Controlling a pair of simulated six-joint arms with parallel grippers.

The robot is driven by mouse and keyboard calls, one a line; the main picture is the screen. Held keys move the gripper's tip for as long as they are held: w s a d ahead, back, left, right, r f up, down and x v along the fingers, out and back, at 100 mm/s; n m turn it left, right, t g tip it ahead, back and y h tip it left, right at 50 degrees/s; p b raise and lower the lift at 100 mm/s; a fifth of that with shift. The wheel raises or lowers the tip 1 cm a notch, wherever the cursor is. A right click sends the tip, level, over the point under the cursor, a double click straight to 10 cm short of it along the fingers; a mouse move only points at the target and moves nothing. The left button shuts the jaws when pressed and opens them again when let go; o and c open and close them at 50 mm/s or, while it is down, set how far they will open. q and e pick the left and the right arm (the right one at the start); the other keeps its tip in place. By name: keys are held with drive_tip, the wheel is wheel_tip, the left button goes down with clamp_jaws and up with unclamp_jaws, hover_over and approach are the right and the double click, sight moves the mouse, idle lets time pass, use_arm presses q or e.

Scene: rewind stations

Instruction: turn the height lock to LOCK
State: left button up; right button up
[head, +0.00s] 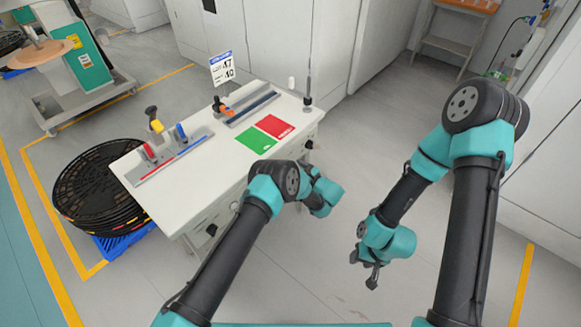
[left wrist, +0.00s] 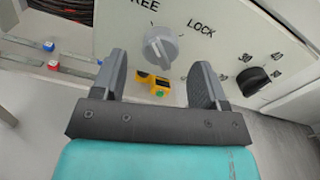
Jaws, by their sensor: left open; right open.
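The height lock is a grey round knob (left wrist: 161,46) on a pale panel in the left wrist view, with the words FREE at its upper left and LOCK at its upper right. I cannot tell for certain where its pointer stands. My left gripper (left wrist: 158,68) is open, its two dark fingers apart on either side of the knob's lower part in the picture, with nothing held between them. In the head view my left wrist hides this knob. My right gripper (head: 363,272) is open and empty, hanging over the floor right of the table.
In the left wrist view, a yellow device with a green button (left wrist: 153,84) lies below the knob and a black dial (left wrist: 254,80) is to the right. The white table (head: 205,165) holds rails and a green-and-red mat (head: 252,138). Black reels (head: 95,185) stand at left.

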use_arm(q)
drive_tip(key=shift+x, duration=1.6)
drive_tip(key=c, duration=0.9)
